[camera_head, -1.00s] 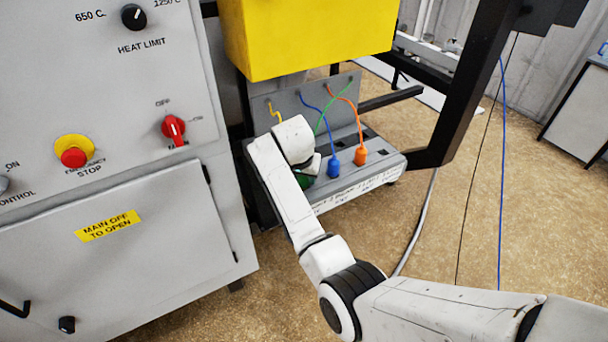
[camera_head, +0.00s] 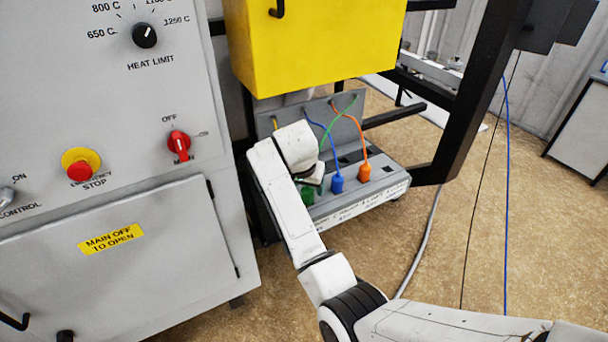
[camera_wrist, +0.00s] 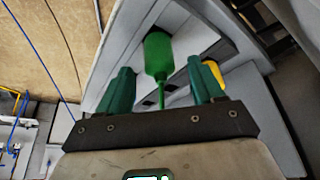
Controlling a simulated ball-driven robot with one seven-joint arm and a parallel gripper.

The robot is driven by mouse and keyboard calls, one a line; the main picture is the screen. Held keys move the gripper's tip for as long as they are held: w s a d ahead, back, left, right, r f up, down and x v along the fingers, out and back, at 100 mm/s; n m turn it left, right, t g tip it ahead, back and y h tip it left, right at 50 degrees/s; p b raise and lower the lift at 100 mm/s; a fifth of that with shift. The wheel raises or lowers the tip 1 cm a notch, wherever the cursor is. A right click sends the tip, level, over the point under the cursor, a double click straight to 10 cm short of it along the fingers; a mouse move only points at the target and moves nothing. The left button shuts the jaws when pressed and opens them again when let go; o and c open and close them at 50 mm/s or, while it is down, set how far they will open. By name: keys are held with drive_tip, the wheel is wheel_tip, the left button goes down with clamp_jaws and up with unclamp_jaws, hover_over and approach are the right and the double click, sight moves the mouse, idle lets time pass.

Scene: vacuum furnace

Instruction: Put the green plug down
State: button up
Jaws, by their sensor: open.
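The green plug (camera_wrist: 158,55) shows in the wrist view beyond my gripper (camera_wrist: 162,82), with its thin green cable running back between the two teal fingers. The fingers are spread, one on each side, with gaps between them and the plug. The plug is at the grey socket box. In the head view the green plug (camera_head: 307,195) shows low beside my wrist, at the left part of the grey socket box (camera_head: 375,190). My wrist hides part of it there. I cannot tell how it is seated.
A blue plug (camera_head: 337,182) and an orange plug (camera_head: 364,172) stand upright on the box to the right. A yellow plug (camera_wrist: 214,72) is close beside one finger. A yellow cabinet (camera_head: 315,45) overhangs behind; the furnace panel (camera_head: 110,150) is at left.

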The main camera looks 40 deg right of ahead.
drive_tip(key=v, duration=0.8)
drive_tip(key=s+a+f+n+y, duration=0.1)
drive_tip(key=s+a+f+n, duration=0.2)
drive_tip(key=s+f, duration=0.45)
drive_tip(key=s+a+f+n, duration=0.3)
drive_tip(key=s+f, duration=0.4)
drive_tip(key=s, duration=0.1)
drive_tip(key=s+a+f+n+y, duration=0.1)
drive_tip(key=s+a, duration=0.3)
drive_tip(key=s, duration=0.4)
drive_tip(key=s+a+f+n+g+y, duration=0.1)
drive_tip(key=s+a+f+n, duration=0.2)
drive_tip(key=s, duration=0.6)
drive_tip(key=shift+a+f+n+y+b, duration=0.2)
drive_tip(key=shift+a+n+y+b, duration=0.1)
drive_tip(key=shift+a+n, duration=0.4)
drive_tip(key=shift+s+d, duration=0.1)
drive_tip(key=shift+d, duration=0.05)
